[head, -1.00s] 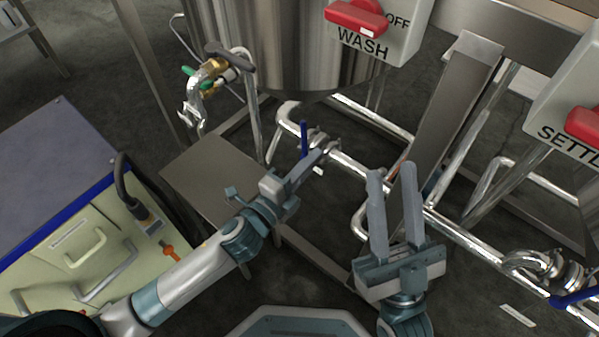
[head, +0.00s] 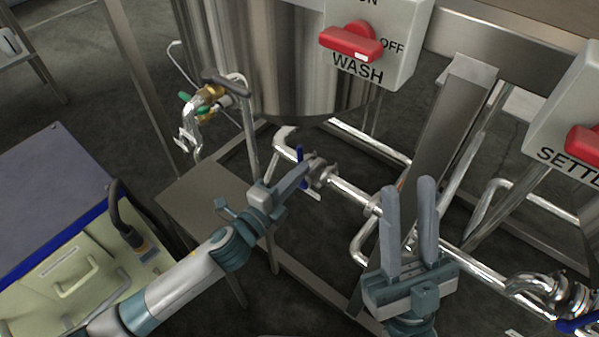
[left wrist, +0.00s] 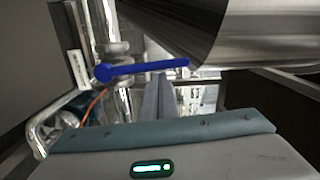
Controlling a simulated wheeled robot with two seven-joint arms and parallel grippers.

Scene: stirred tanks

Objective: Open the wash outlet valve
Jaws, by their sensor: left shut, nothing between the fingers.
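The wash outlet valve sits on the steel pipe below the WASH tank. Its blue lever (head: 300,154) shows only in part in the head view, its lower part hidden by my left gripper. In the left wrist view the whole blue lever (left wrist: 145,69) lies nearly level across the picture, above the fingers. My left gripper (head: 305,169) is shut and empty, its fingertips close by the lever; I cannot tell whether they touch. Its fingers show in the left wrist view (left wrist: 157,92). My right gripper (head: 408,186) is open and empty, fingers upward, right of the valve.
The WASH box (head: 375,45) with a red switch handle is above. A SETTLE box (head: 565,115) is at right. Another blue lever (head: 578,325) is at the lower right. A green-handled tap (head: 205,98) is at the left tank side. A cabinet (head: 60,240) stands at left.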

